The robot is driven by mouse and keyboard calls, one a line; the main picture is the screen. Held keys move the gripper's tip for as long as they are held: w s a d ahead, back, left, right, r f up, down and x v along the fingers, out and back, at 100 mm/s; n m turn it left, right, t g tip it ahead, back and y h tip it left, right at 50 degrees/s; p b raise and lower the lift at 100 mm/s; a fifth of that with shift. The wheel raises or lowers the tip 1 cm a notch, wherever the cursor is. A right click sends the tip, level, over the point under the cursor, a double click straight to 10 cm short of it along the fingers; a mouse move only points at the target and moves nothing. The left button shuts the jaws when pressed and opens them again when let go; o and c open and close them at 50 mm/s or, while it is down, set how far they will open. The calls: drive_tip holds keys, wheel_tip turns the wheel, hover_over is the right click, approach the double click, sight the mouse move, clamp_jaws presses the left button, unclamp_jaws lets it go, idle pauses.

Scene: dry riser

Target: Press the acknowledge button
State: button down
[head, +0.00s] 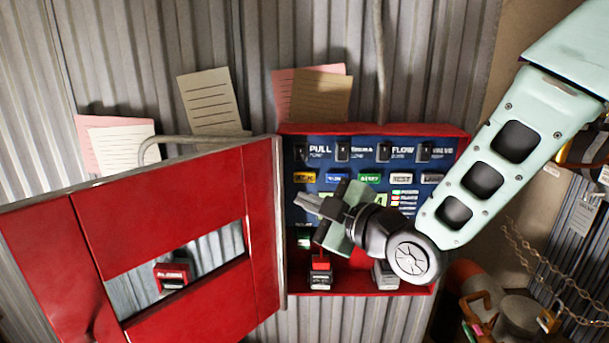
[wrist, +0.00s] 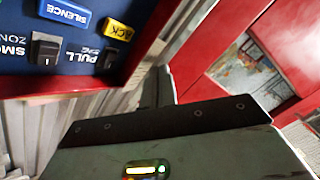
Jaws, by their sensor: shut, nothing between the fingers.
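The acknowledge button is the yellow-orange button marked ACK (head: 303,177) on the blue panel inside the open red cabinet. It shows in the wrist view (wrist: 118,28) at the upper left, beside the blue SILENCE button (wrist: 67,12). My gripper (head: 308,203) is in front of the panel in the head view, its fingers pointing left and lying just below the ACK button in the picture. Its fingers are closed and empty. The fingers (wrist: 158,88) also show in the wrist view, apart from the button. My gripper hides part of the lower panel.
The red cabinet door (head: 150,240) stands open to the left, with a window and a small red box. A row of black switches (head: 342,151) runs above the buttons. Papers (head: 210,100) hang on the corrugated wall. Chains and containers (head: 515,315) are at the lower right.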

sight(298, 180)
drive_tip(key=shift+w+d, duration=0.15)
drive_tip(key=shift+w, duration=2.9)
drive_tip(key=shift+w, duration=0.1)
drive_tip(key=shift+w, duration=0.35)
drive_tip(key=shift+w+b, duration=0.4)
drive_tip(key=shift+w, duration=0.1)
drive_tip(key=shift+s, duration=0.1)
idle(0.5)
drive_tip(key=shift+s+b, duration=0.6)
drive_tip(key=shift+s, duration=0.25)
